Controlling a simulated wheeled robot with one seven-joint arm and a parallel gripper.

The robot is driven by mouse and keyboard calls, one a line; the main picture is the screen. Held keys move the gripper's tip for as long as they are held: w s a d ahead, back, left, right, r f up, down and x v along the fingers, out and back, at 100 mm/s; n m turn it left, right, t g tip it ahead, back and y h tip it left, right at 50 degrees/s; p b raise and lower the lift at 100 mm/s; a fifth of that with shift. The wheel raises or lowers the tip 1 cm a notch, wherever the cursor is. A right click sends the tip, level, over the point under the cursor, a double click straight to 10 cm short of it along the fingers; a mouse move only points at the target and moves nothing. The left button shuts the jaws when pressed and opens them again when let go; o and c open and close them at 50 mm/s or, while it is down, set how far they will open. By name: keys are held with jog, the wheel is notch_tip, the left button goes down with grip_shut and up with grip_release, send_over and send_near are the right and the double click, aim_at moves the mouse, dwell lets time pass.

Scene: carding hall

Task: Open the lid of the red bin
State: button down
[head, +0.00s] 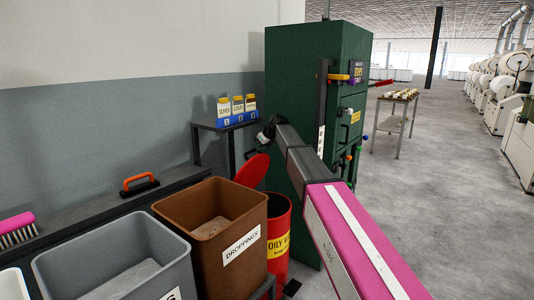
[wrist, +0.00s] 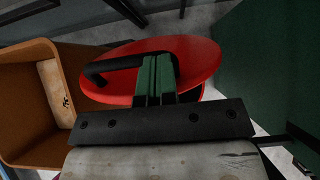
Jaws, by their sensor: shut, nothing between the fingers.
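The red bin (head: 279,240) stands right of the brown bin in the head view, with a yellow label on its front. Its round red lid (head: 252,171) is tilted up steeply at the bin's left rear edge, and part of the bin's mouth shows open. In the wrist view the lid (wrist: 200,58) fills the middle, with a black curved handle (wrist: 110,68) on it. My gripper (wrist: 156,62) has green fingers, shut and empty, in front of the lid beside the handle. Whether they touch the lid I cannot tell. In the head view my gripper (head: 266,134) is small and dark, above the lid.
A brown bin (head: 176,212) labelled DROPPINGS and a grey bin (head: 110,238) stand left of the red bin. A green cabinet (head: 290,90) rises close behind and right of it. A small shelf (head: 212,126) holds yellow-topped containers. Open floor lies to the right.

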jog(key=shift+w+a+r, duration=0.2)
jog(key=shift+w+a, duration=0.3)
jog(key=shift+a, duration=0.25)
jog(key=shift+w+a+r, duration=0.15)
jog(key=shift+w+a, duration=0.35)
jog(key=shift+a, duration=0.25)
jog(key=shift+d, duration=0.1)
